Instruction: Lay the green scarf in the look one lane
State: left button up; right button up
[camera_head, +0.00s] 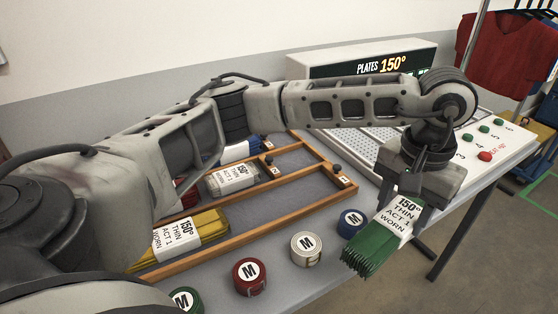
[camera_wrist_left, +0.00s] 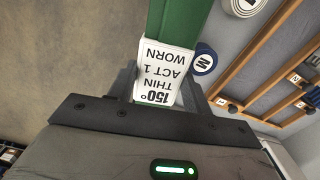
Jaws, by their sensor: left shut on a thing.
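The green scarf (camera_head: 370,245), folded, has a white band reading "150° THIN ACT 1 WORN". My left gripper (camera_head: 403,202) is shut on it at the band, and it hangs beyond the right front corner of the wooden lane rack. In the left wrist view the scarf (camera_wrist_left: 180,20) runs away from between the fingers. My right gripper is not in view.
Blue (camera_head: 352,223), white (camera_head: 306,248), red (camera_head: 249,276) and green (camera_head: 186,300) rolls marked M stand along the table's front edge. The right part of the front lanes looks bare.

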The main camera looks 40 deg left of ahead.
pick_arm(q)
jog(key=w+a+r+m+b, duration=0.1)
jog(key=w+a+r+b, duration=0.15)
jog(key=a, duration=0.35)
jog(key=w+a+r+m+b, duration=0.1)
jog(key=w+a+r, duration=0.15)
jog(key=a, duration=0.25)
jog(key=s+a+f, duration=0.2)
jog(key=a, duration=0.1)
jog(key=s+a+f+b, duration=0.1)
jog(key=s+a+f, duration=0.2)
jog(key=a, duration=0.1)
jog(key=s+a+f, duration=0.2)
jog(key=a, duration=0.1)
jog(key=shift+s+a+f, duration=0.25)
jog(key=shift+s+a, duration=0.05)
jog(key=f, duration=0.2)
jog(key=a+f, duration=0.1)
jog(key=shift+s+f+b, duration=0.25)
jog(key=shift+s+b, duration=0.1)
jog(key=shift+b, duration=0.05)
jog(key=shift+f, duration=0.4)
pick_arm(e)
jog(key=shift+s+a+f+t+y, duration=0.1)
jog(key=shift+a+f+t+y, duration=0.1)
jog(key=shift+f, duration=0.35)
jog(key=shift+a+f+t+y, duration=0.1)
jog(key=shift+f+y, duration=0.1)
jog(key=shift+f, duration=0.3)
